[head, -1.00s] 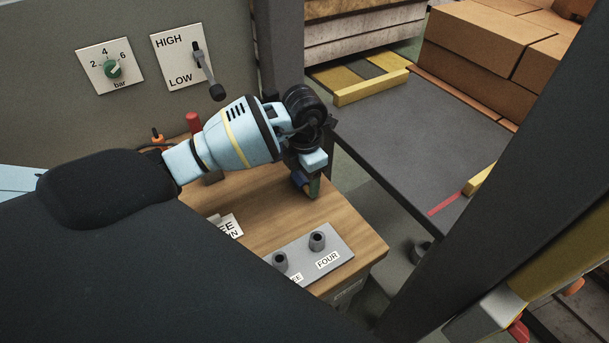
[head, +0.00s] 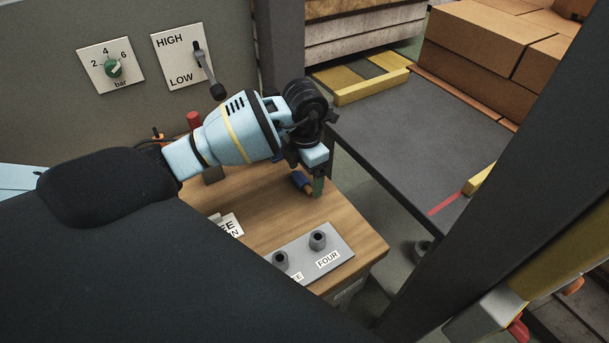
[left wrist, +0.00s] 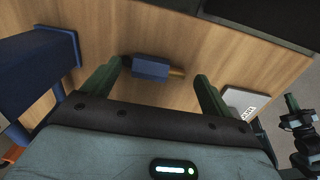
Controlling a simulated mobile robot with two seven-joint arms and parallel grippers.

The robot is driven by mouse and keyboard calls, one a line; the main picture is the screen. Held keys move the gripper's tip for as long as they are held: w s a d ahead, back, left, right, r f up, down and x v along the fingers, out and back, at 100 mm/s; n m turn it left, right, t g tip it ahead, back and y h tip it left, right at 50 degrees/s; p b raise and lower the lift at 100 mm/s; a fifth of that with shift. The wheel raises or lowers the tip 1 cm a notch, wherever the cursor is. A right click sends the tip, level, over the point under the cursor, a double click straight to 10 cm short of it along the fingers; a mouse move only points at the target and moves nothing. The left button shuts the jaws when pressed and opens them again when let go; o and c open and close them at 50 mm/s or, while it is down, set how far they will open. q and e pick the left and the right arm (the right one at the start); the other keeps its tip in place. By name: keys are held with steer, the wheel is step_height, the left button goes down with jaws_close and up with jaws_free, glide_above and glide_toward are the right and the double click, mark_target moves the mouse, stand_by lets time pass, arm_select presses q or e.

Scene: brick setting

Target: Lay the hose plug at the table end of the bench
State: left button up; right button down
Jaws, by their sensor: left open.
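The hose plug, a short blue body with a brass end, lies on its side on the wooden bench; it shows in the head view (head: 302,181) and in the left wrist view (left wrist: 151,68). My left gripper (head: 311,182) is open above the bench's far right end. In the left wrist view its green fingers (left wrist: 161,73) stand apart, with the plug between and just beyond their tips. I see no grip on the plug. A dark part with a green tip (left wrist: 293,103) at the right edge of that view looks like my right gripper; its jaws are unclear.
The bench (head: 345,225) carries a grey plate (head: 300,262) with upright pegs, one labelled FOUR. A dark grey table (head: 440,135) stands to the right across a gap. A panel (head: 140,110) with a dial and a HIGH/LOW lever is behind.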

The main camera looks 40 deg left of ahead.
mark_target(305, 179)
arm_select(q)
step_height(305, 179, up, 11)
stand_by(0.3)
steer(key=shift+f, duration=0.1)
